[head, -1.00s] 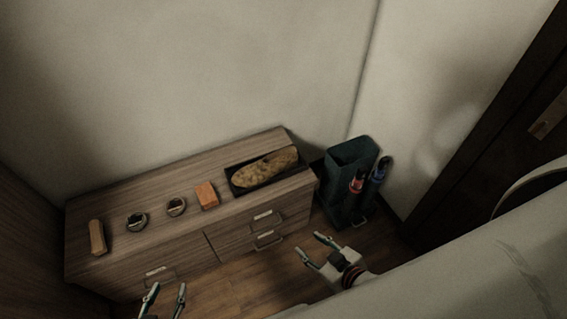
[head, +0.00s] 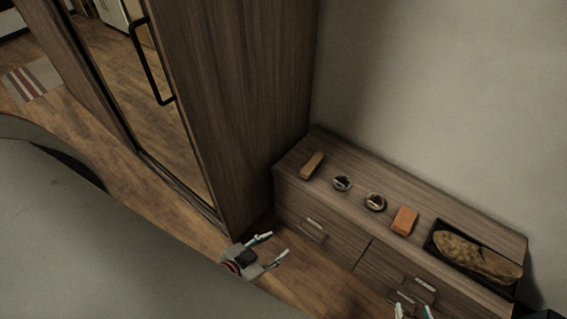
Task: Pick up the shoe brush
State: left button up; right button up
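The shoe brush appears to be the tan, wooden-looking oblong block (head: 312,165) on the left end of the low wooden cabinet (head: 335,150). Its bristles cannot be made out. My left gripper (head: 279,244) is open and empty, lower in the picture than the brush and in front of the cabinet. My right gripper (head: 412,308) shows only its fingertips at the bottom edge. They are apart with nothing seen between them, in front of the cabinet's right half. Both grippers are clear of the brush.
Two small round tins (head: 342,183), an orange block (head: 404,221) and a dark tray (head: 436,246) with a mottled brown long object (head: 476,257) share the cabinet top. A tall wardrobe (head: 250,100) with a mirrored door stands close at left. Wood floor (head: 150,215) is open in front.

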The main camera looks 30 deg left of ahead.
aim_at(308, 170)
jog(key=u, duration=0.6)
jog(key=i+j+u, duration=0.1)
jog(key=i+j, duration=0.15)
jog(key=i, duration=0.15)
jog(key=i+j, duration=0.25)
jog(key=i, duration=0.15)
jog(key=u, duration=0.05)
